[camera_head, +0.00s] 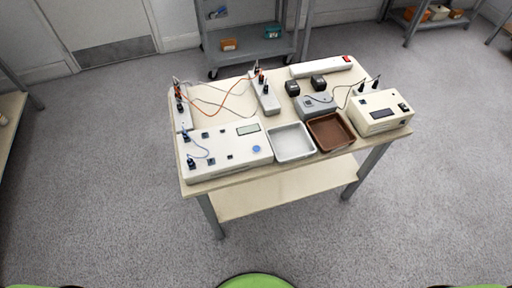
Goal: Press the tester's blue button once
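The tester is a wide white box (215,158) at the front left of the table. Its round blue button (256,149) is on the top face, near the right front corner. A small grey-green display (248,129) is behind the button. Black connectors with a blue cable stand at the box's left end. Nothing touches or covers the button. Neither gripper shows in the head view; only green and black parts of my own body show along the bottom edge.
Right of the tester are a grey-white tray (291,155) and a brown tray (344,145). A cream box with a dark display (383,114) stands at the right. Cabled blocks, dark cubes and a power strip (321,66) are behind. The floor before the table (240,191) is clear.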

